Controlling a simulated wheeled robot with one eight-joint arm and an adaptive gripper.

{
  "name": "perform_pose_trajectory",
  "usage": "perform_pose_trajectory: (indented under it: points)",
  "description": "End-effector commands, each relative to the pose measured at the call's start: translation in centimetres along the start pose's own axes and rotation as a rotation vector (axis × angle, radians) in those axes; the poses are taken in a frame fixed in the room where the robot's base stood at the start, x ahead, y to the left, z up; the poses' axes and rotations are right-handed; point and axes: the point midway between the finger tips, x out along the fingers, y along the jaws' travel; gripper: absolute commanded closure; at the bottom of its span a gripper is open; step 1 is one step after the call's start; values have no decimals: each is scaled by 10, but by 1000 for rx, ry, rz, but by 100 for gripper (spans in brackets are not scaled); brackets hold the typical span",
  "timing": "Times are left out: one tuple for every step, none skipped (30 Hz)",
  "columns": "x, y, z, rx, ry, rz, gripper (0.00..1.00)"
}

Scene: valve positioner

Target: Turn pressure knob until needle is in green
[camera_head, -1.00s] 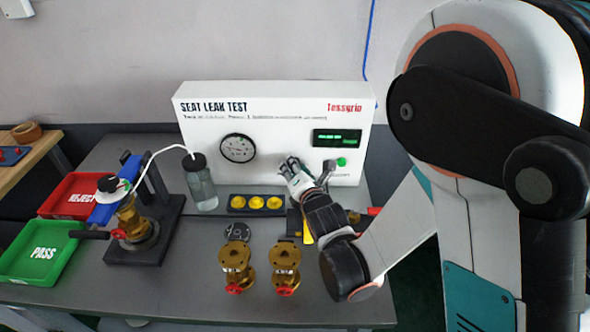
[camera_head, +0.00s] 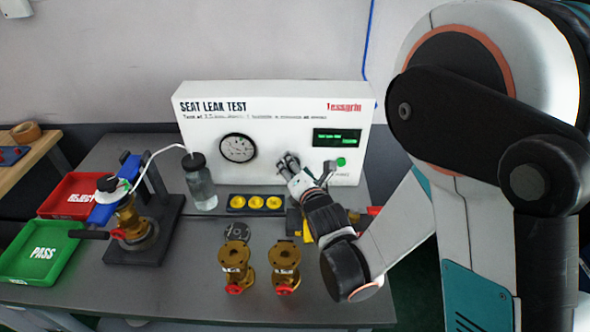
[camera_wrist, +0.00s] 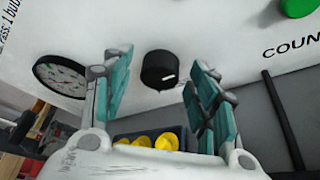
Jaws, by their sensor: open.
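The black pressure knob (camera_wrist: 160,70) with a white mark sits on the white panel in the wrist view, in line with the gap between my fingers. My gripper (camera_wrist: 160,88) is open, with its teal finger pads on either side of the knob and not visibly touching it. In the head view my gripper (camera_head: 290,163) is at the panel and hides the knob. The round gauge (camera_head: 238,148) is on the panel left of my gripper, and it also shows in the wrist view (camera_wrist: 62,76). Its needle and green band are too small to read.
The white test panel (camera_head: 290,97) carries a small display (camera_head: 337,138) and a green button (camera_head: 341,162). A tray of yellow caps (camera_head: 256,203) lies below. A water bottle (camera_head: 200,183) stands left, and two brass valves (camera_head: 236,264) stand in front.

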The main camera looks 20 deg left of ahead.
Motion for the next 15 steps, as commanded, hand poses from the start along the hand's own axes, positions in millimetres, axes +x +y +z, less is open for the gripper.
perform_pose_trajectory:
  points:
    - [0,1,1,0,0,0,46]
    - [-1,2,2,0,0,0,46]
    - [-1,4,3,0,0,0,46]
    - [-2,6,5,0,0,0,46]
    - [-3,8,6,0,0,0,46]
    - [-4,11,9,0,0,0,46]
    - [-5,13,11,0,0,0,46]
    - [-6,16,13,0,0,0,46]
    - [-8,20,17,0,0,1,46]
    - [-8,24,19,0,0,1,46]
    - [-10,28,22,0,0,2,46]
    - [-11,32,26,1,0,3,46]
    - [-13,36,28,1,0,3,46]
    - [-14,39,30,1,0,4,46]
    - [-15,44,34,1,1,4,46]
